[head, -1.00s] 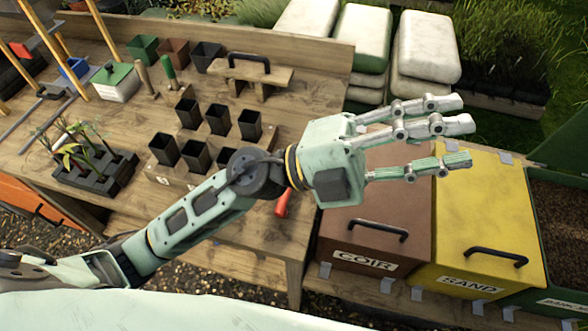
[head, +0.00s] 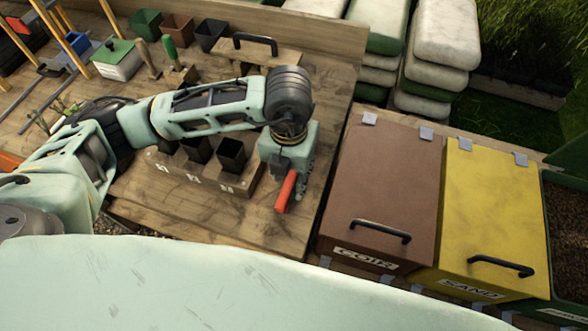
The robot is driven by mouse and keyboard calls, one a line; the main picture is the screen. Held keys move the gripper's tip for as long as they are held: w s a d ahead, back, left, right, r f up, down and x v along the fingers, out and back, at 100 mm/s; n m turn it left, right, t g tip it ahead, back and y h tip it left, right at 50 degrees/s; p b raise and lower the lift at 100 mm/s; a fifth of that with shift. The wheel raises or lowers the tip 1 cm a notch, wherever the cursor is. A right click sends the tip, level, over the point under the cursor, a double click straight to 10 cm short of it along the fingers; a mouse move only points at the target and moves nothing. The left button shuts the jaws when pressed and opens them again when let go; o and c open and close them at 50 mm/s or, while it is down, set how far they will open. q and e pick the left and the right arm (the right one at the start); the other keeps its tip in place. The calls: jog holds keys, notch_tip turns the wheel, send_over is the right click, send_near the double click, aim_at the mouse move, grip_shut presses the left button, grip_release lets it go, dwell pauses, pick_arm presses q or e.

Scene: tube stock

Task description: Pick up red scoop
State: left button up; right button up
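The red scoop (head: 285,190) shows as a red handle near the right front of the wooden potting bench. The rest of the scoop is hidden behind my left gripper. My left gripper (head: 296,186) points down at the handle, with its pale green palm over it. A fingertip shows just right of the handle, close to it or touching. The other fingers are hidden, so I cannot tell whether they are closed on it. My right gripper is not in view.
A wooden rack (head: 205,187) with black pots (head: 231,155) stands just left of the gripper, partly behind my arm. Right of the bench are the closed brown COIR bin (head: 385,190) and yellow SAND bin (head: 492,210). The bench's right front corner is clear.

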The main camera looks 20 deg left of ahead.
aim_at(287, 184)
pick_arm(q)
jog(key=f, duration=0.1)
jog(key=f+p, duration=0.1)
jog(key=f, duration=0.1)
jog(key=f+p, duration=0.1)
jog(key=shift+s+a+f, duration=0.15)
jog(key=shift+a+f, duration=0.1)
jog(key=shift+a, duration=0.05)
jog(key=shift+f, duration=0.4)
jog(key=shift+c, duration=0.3)
grip_shut()
